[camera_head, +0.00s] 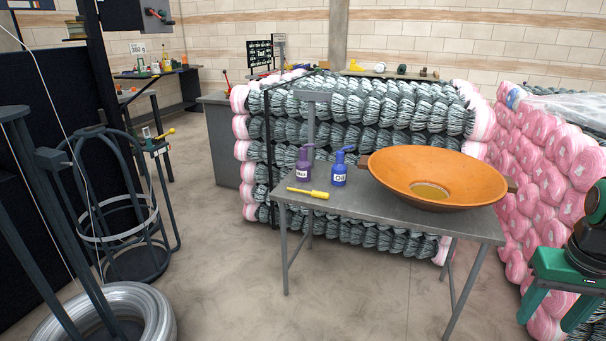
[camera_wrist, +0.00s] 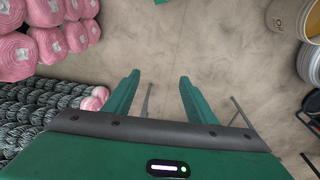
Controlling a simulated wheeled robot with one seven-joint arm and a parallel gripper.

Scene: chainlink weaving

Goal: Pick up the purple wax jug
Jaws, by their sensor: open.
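The purple wax jug (camera_head: 304,168) stands upright near the back left of a grey metal table (camera_head: 400,216) in the head view. It has a white label and a pump-like top. A blue jug (camera_head: 339,170) of similar shape stands close to its right. My gripper (camera_wrist: 158,76) shows in the wrist view with its two green fingers spread apart and nothing between them. Bare floor lies below the fingers. The purple jug is not visible in the wrist view.
A wide orange bowl (camera_head: 437,175) fills the table's right side. A yellow-handled tool (camera_head: 308,193) lies in front of the jugs. Stacked grey wire rolls (camera_head: 360,133) stand behind the table, pink-wrapped rolls (camera_head: 545,160) to the right.

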